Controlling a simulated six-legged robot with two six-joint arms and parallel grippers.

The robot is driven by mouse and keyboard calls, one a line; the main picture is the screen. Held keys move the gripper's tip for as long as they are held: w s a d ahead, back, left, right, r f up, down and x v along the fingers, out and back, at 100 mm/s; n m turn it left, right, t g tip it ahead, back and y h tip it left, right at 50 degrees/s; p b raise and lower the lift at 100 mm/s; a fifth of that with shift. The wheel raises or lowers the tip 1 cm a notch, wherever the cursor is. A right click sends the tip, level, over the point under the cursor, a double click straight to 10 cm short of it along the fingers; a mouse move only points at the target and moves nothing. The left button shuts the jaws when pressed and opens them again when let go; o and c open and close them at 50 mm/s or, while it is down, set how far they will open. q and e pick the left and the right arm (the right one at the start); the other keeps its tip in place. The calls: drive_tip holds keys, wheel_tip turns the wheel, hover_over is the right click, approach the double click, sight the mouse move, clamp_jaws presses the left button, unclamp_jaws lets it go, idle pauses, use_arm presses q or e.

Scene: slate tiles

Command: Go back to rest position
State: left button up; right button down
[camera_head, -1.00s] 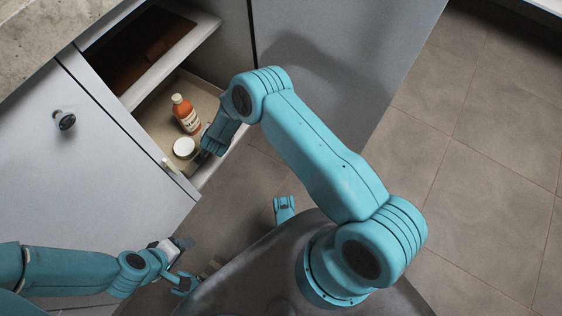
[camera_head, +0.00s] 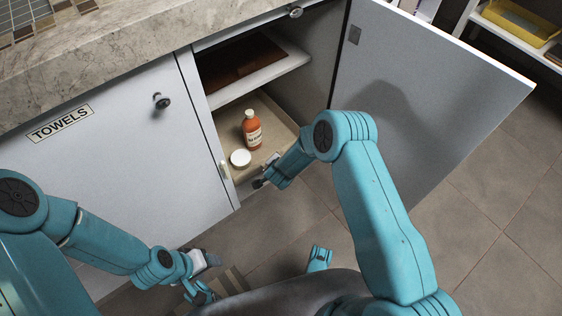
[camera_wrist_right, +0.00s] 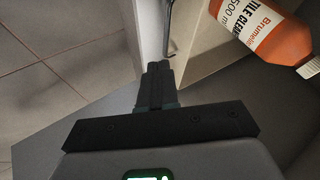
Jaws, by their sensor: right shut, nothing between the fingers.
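An orange bottle (camera_head: 252,130) with a white label stands upright in the cabinet. It also shows in the right wrist view (camera_wrist_right: 275,40), its label reading tile cleaner.
The cabinet door (camera_head: 440,90) stands wide open to the right, close to my right arm. The towels door (camera_head: 95,175) is closed, with a round knob (camera_head: 162,101). A stone counter (camera_head: 100,65) runs above. Tiled floor (camera_head: 480,225) is clear at right.

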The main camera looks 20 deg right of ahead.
drive_tip(key=s+d+r+p, duration=0.2)
drive_tip(key=s+d+r, duration=0.3)
drive_tip(key=s+r, duration=0.2)
drive_tip(key=s+a+r+n+g+y, duration=0.1)
drive_tip(key=s+a+n+g+y, duration=0.2)
drive_tip(key=s, duration=0.4)
drive_tip(key=s+a+r+n+g+y+p, duration=0.15)
drive_tip(key=s+n, duration=0.25)
drive_tip(key=s, duration=0.4)
drive_tip(key=s+a+n+g+y+b, duration=0.1)
drive_tip(key=s+a+n+g+y, duration=0.1)
drive_tip(key=s+a+n, duration=0.35)
use_arm(q)
wheel_tip(320, 180, up, 34)
drive_tip(key=s+d+p, duration=0.1)
drive_tip(key=p, duration=3)
drive_tip(key=shift+s+d+f+m+g, duration=0.2)
drive_tip(key=shift+s+f+m+g, duration=0.1)
drive_tip(key=shift+g, duration=0.1)
use_arm(e)
wheel_tip(320, 180, up, 30)
drive_tip(key=s+d+m, duration=0.1)
drive_tip(key=shift+s+m, duration=0.35)
drive_tip(key=shift+s, duration=0.05)
use_arm(q)
drive_tip(key=c, duration=0.3)
use_arm(e)
drive_tip(key=shift+d+r, duration=0.1)
